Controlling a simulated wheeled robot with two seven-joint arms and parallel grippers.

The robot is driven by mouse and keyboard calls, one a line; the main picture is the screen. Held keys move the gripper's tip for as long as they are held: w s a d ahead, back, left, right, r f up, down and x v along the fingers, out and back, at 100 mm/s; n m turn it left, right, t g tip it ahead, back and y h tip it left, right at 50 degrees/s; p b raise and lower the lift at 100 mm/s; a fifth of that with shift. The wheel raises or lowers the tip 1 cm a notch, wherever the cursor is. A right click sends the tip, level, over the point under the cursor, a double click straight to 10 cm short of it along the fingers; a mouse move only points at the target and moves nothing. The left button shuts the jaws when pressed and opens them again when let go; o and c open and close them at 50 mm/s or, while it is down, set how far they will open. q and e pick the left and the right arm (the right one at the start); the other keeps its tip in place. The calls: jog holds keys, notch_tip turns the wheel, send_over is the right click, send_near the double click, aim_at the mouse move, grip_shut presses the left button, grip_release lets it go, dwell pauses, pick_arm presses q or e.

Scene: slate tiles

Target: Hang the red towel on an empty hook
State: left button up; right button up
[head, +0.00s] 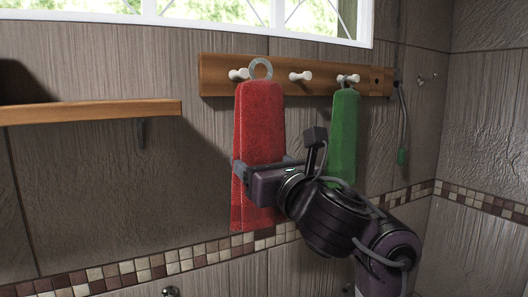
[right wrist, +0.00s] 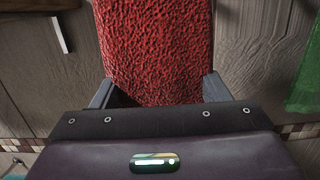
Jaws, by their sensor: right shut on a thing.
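The red towel (head: 260,120) hangs upright in front of the wall, with a grey ring (head: 260,68) at its top. The ring is at the left peg (head: 238,74) of the wooden hook rail (head: 330,78); I cannot tell whether it is around the peg or in front of it. My right gripper (head: 262,170) is shut on the towel at its middle, one finger on each side, and the towel (right wrist: 155,50) fills the right wrist view between the fingers (right wrist: 158,92). The middle peg (head: 300,76) is bare. My left gripper is not in view.
A green towel (head: 345,135) hangs on the right peg (head: 348,78), close behind my right arm. A wooden shelf (head: 90,112) juts out at the left. A window (head: 260,15) is above.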

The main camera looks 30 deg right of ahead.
jog(key=shift+d+r, duration=0.15)
jog(key=shift+r, duration=0.1)
jog(key=shift+w+d+f, duration=0.1)
jog(key=shift+w+f, duration=0.1)
jog(key=shift+w, duration=0.9)
jog(key=w, duration=0.8)
jog(key=shift+d+f+b, duration=0.2)
jog(key=shift+f+b, duration=0.2)
jog(key=shift+b, duration=0.05)
jog(key=shift+w, duration=0.1)
jog(key=o, duration=1.1)
